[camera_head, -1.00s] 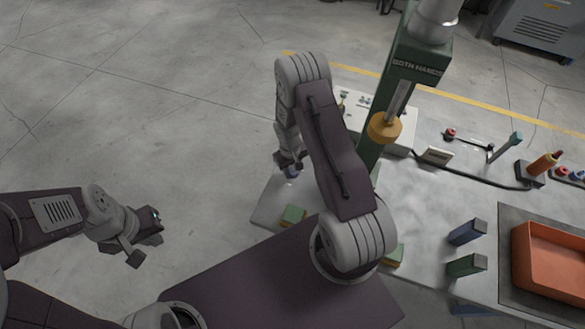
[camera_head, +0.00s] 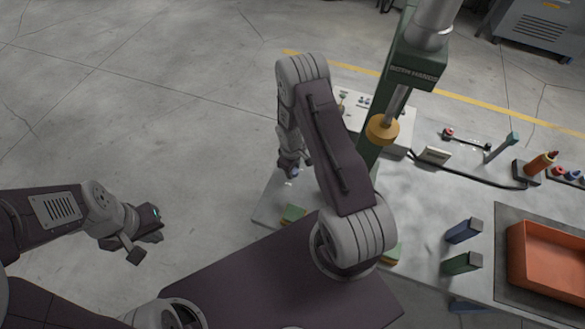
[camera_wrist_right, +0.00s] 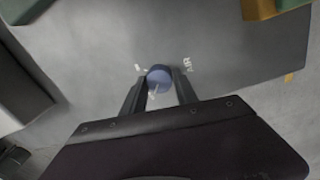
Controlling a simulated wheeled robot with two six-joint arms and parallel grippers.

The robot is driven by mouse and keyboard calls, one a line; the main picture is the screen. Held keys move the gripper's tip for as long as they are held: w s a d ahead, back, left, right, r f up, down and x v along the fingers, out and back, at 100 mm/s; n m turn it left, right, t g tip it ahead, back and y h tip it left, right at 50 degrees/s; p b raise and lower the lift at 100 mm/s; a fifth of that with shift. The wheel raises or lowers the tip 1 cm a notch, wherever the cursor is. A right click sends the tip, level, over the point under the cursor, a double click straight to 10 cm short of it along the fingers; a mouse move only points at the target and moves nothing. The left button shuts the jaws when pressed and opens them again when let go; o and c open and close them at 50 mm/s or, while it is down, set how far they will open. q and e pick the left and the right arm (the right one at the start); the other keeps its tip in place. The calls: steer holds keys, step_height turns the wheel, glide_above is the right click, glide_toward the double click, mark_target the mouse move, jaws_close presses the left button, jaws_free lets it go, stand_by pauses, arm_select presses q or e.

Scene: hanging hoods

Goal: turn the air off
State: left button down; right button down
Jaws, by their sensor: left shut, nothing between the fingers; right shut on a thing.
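A blue round knob (camera_wrist_right: 159,76) stands on the grey table top, with the word AIR printed to its right and a smaller white mark to its left. A pale line shows on the knob's top. My right gripper (camera_wrist_right: 158,88) is shut on the knob, one finger on each side. In the head view my right gripper (camera_head: 289,172) is at the table's left corner, and its fingers partly hide the knob. My left gripper (camera_head: 146,240) is shut and empty over the floor, away from the table.
A green post (camera_head: 385,110) with a yellow collar (camera_head: 382,130) rises behind my right arm. A green-and-yellow block (camera_head: 292,214) lies near the knob. Blue and green blocks (camera_head: 463,231) and an orange tray (camera_head: 545,262) are at right. Open floor lies at left.

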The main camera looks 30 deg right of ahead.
steer(key=shift+w+r, duration=0.1)
steer(key=c, duration=1.2)
jaws_free()
steer(key=shift+o, duration=1.3)
steer(key=shift+d, duration=0.1)
step_height(320, 180, up, 9)
steer(key=shift+s+a, duration=0.25)
steer(key=shift+a, duration=0.1)
